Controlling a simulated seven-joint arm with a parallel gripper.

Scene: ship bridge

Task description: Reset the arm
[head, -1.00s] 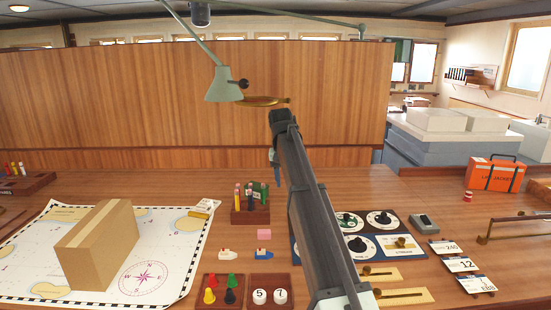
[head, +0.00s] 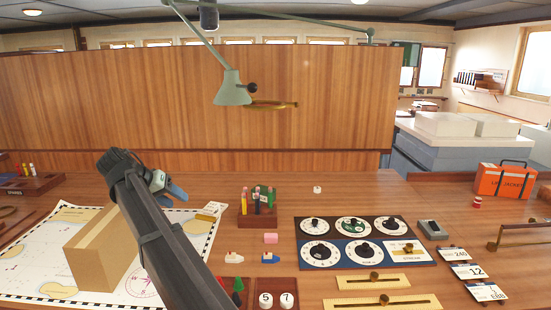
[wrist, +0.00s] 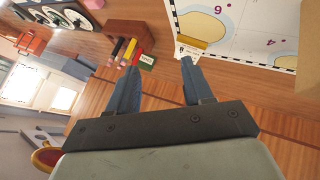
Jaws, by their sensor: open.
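My arm reaches up from the bottom of the head view, and my gripper (head: 173,190) hangs at its far end, above the chart's right part. In the wrist view the two blue fingers of my gripper (wrist: 160,72) stand apart with nothing between them. Beyond them show a wooden holder with markers (wrist: 128,45) and the edge of the chart (wrist: 232,40). The gripper appears clear of the desk and touches nothing that I can see.
A cardboard box (head: 92,250) stands on the chart (head: 32,240), partly behind my arm. The pen holder (head: 257,217), dial panel (head: 360,238) and brass sliders (head: 385,302) lie to the right. A green lamp (head: 232,90) hangs above. The desk's middle back is clear.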

